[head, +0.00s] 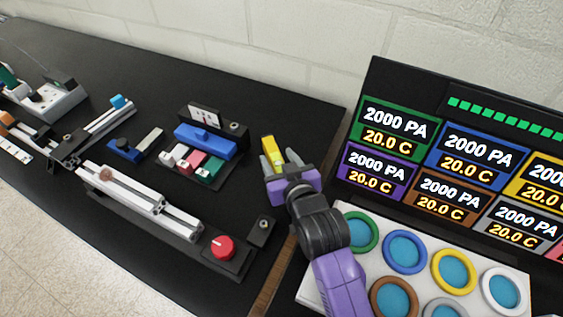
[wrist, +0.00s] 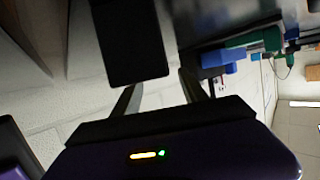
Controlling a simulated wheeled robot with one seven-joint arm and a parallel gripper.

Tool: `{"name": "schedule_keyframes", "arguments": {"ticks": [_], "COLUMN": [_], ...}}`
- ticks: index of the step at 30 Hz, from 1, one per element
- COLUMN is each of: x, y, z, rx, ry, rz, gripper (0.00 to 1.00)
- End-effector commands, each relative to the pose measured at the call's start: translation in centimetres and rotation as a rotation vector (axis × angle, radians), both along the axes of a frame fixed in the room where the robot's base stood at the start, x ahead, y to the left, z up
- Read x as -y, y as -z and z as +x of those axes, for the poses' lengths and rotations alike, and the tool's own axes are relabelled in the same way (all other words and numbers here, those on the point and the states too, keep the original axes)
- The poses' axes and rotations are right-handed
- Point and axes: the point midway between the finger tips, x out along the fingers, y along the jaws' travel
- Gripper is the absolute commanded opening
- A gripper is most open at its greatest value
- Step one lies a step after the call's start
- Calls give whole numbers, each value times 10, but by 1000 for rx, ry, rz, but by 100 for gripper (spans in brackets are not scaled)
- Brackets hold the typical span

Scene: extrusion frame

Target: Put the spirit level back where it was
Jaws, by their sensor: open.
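A small yellow bar (head: 269,146), which looks like the spirit level, stands between the fingers of my gripper (head: 280,160) in the head view. The fingers are spread to either side of it; I cannot tell whether they touch it. In the wrist view my gripper (wrist: 160,79) shows two separated fingers, with a dark block (wrist: 129,42) beyond them, mostly left of the middle. I cannot tell whether that block is the level's shaded side.
A blue block (head: 205,140) sits on a black stand with white, red and green pieces in front. An extrusion rail (head: 140,196) with a red knob (head: 222,247) lies at left. A screen (head: 445,100) and a panel of coloured rings (head: 404,252) stand at right.

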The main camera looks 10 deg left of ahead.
Motion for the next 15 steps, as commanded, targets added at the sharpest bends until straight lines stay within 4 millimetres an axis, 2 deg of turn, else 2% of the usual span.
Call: {"name": "schedule_keyframes", "arguments": {"ticks": [4, 5, 15], "x": [-1, 1, 29], "y": [-17, -14, -35], "z": [0, -4, -62], "rx": [2, 0, 0], "ry": [-1, -1, 0], "rz": [1, -1, 0], "gripper": [51, 51, 51]}}
